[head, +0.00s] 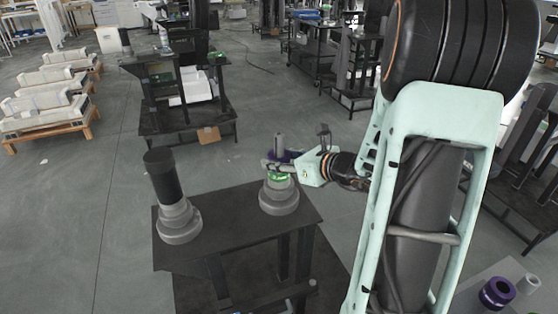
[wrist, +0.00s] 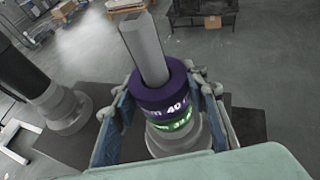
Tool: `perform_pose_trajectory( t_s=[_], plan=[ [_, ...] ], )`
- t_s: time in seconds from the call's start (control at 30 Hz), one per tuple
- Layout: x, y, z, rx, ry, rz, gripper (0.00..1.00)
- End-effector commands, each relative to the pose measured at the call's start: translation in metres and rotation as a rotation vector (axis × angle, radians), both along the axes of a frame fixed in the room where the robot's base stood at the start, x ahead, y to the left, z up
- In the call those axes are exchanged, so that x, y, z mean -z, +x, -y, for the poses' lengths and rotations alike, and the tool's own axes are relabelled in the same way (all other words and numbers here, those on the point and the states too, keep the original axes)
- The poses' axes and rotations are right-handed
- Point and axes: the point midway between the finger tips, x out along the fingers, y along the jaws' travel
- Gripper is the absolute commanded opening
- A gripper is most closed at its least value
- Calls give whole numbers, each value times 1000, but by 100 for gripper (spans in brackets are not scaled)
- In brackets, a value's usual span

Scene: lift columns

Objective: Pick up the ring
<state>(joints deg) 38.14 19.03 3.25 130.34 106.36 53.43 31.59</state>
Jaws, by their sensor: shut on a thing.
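A purple ring marked 40 (wrist: 160,97) sits around a grey post (wrist: 144,48) in the wrist view. A green ring (wrist: 172,124) is directly below it on the same post, above a grey stepped base (wrist: 182,143). In the head view the purple ring (head: 287,155) is partly hidden by my gripper (head: 275,166), and the green ring (head: 279,177) shows under it. My gripper also shows in the wrist view (wrist: 165,86), with one finger on each side of the purple ring, shut on it. The post still passes through the ring.
A second column with a black top (head: 163,177) stands to the left on the same dark table (head: 235,221). Another purple ring (head: 497,293) and a grey cylinder (head: 529,284) are at the bottom right. A dark cart (head: 185,122) stands behind.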

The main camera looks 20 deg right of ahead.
Motion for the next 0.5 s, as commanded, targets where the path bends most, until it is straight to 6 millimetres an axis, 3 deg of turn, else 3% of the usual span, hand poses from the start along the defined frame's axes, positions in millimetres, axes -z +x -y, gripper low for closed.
perform_pose_trajectory(
  t_s=[0.27, 0.5],
  plan=[
    [-3, 0, 0, -1, -1, 3, 9],
    [-25, 1, 0, -1, -3, 6, 9]
  ],
)
